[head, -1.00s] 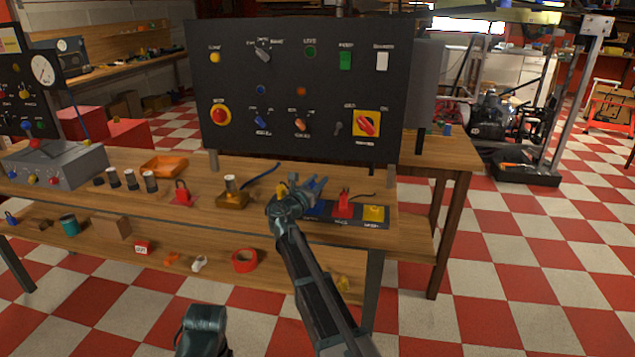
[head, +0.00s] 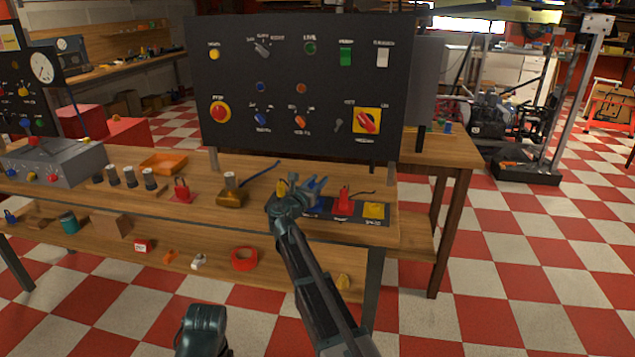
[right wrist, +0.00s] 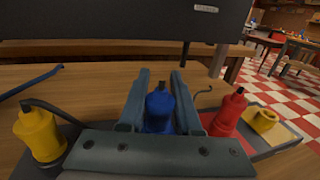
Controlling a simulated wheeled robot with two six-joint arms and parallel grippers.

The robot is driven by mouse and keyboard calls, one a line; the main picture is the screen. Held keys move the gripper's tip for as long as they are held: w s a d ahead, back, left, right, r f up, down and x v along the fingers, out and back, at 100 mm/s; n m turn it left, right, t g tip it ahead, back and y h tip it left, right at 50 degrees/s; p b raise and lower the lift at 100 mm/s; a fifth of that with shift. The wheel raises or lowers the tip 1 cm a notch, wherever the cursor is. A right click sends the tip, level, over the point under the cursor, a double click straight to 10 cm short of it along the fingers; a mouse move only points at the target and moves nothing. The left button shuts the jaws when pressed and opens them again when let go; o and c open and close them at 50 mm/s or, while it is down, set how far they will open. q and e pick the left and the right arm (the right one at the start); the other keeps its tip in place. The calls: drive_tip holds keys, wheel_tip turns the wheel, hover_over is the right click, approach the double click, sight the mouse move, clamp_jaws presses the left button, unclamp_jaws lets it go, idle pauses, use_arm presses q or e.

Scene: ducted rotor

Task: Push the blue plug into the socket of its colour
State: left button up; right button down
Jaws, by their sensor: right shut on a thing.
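My right gripper (head: 312,187) is shut on the blue plug (right wrist: 160,108), whose upper body shows between the two fingers in the right wrist view. The plug stands about upright there. Its lower end is hidden behind the gripper, so I cannot tell whether it is in a socket. In the head view the gripper is over the left part of the dark socket strip (head: 358,219), with a blue patch (head: 313,211) partly showing beneath it. My left gripper does not show.
A red plug (right wrist: 228,112) stands just right of the blue one. A yellow socket block (head: 374,211) is at the strip's right end. A yellow plug (right wrist: 40,135) stands at left. A blue rod (head: 262,170) lies nearby. The upright dark panel (head: 300,75) rises behind.

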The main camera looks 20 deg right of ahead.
drive_tip(key=shift+f+b, duration=0.6)
drive_tip(key=shift+f, duration=0.05)
drive_tip(key=c, duration=0.5)
unclamp_jaws()
drive_tip(key=v, duration=1.3)
drive_tip(key=shift+s+a, duration=0.25)
drive_tip(key=shift+s, duration=0.1)
